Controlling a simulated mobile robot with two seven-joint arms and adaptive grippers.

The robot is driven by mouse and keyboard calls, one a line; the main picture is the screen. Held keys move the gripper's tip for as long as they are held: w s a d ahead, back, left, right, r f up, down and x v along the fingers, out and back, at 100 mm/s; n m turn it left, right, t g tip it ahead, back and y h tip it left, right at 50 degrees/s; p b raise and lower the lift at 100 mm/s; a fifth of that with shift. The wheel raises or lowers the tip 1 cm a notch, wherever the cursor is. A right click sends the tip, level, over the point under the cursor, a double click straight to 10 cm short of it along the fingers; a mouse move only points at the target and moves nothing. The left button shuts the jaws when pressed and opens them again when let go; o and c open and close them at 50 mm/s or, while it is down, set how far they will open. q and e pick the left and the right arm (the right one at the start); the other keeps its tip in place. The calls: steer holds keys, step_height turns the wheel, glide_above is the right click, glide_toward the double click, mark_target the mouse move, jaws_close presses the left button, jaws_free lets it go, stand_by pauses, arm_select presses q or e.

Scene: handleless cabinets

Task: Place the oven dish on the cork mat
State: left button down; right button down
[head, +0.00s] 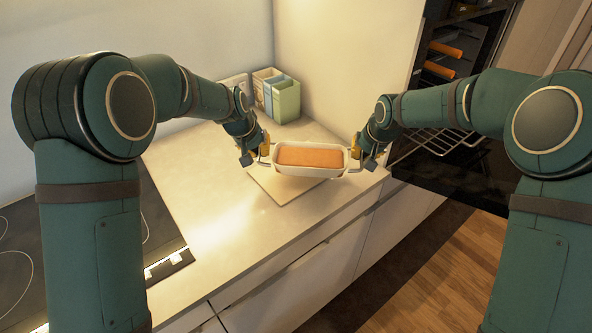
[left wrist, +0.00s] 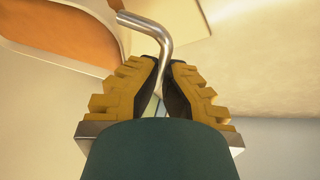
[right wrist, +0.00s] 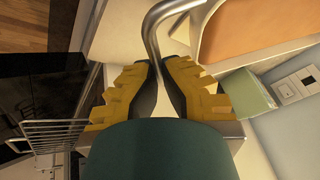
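The oven dish (head: 311,172) is white with an orange-brown filling and a metal loop handle at each end. It is level in the head view, over the cork mat (head: 268,184), a pale flat square on the counter that it partly hides. It looks raised above the mat. My left gripper (head: 262,152) is shut on the dish's left handle, seen between its yellow fingers in the left wrist view (left wrist: 158,50). My right gripper (head: 356,155) is shut on the right handle, seen in the right wrist view (right wrist: 152,35).
A green and white box organizer (head: 279,95) stands at the back of the counter. An open oven (head: 440,130) with a pulled-out wire rack (head: 432,143) is at the right. A black hob (head: 150,225) is at the left. The counter (head: 205,215) between hob and mat is clear.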

arm_select(q)
steer(key=shift+d+f, duration=0.15)
steer(key=shift+d, duration=0.1)
arm_select(e)
steer(key=shift+a+f, duration=0.1)
steer(key=shift+a, duration=0.15)
